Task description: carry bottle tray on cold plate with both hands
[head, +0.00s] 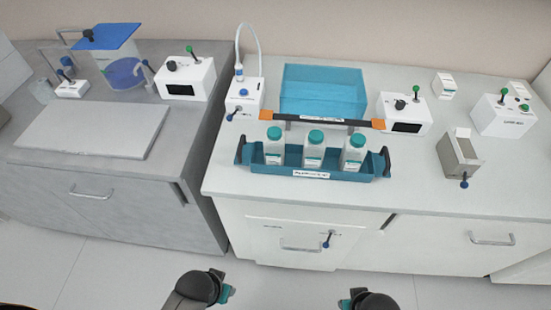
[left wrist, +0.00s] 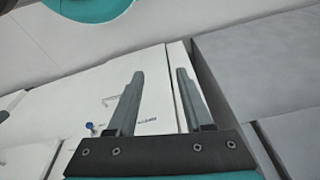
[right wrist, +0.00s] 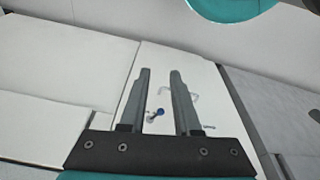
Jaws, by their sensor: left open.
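The blue bottle tray (head: 312,174) stands near the front edge of the right bench, with a dark handle at each end. It holds three clear bottles with teal caps: left (head: 273,149), middle (head: 313,153), right (head: 353,155). A flat pale slab (head: 95,130), which looks like the cold plate, lies on the grey bench at the left. My left gripper (left wrist: 160,72) is open and empty, in front of and below the benchtop. My right gripper (right wrist: 160,72) is also open and empty, with a narrower gap. In the head view both are low in front of the bench, apart from the tray.
A dark bar with orange ends (head: 322,121) is just behind the bottles. A blue open box (head: 322,92) stands behind it. White devices flank it, and a grey block (head: 458,153) stands to the right. A gap separates the two benches. The floor in front is clear.

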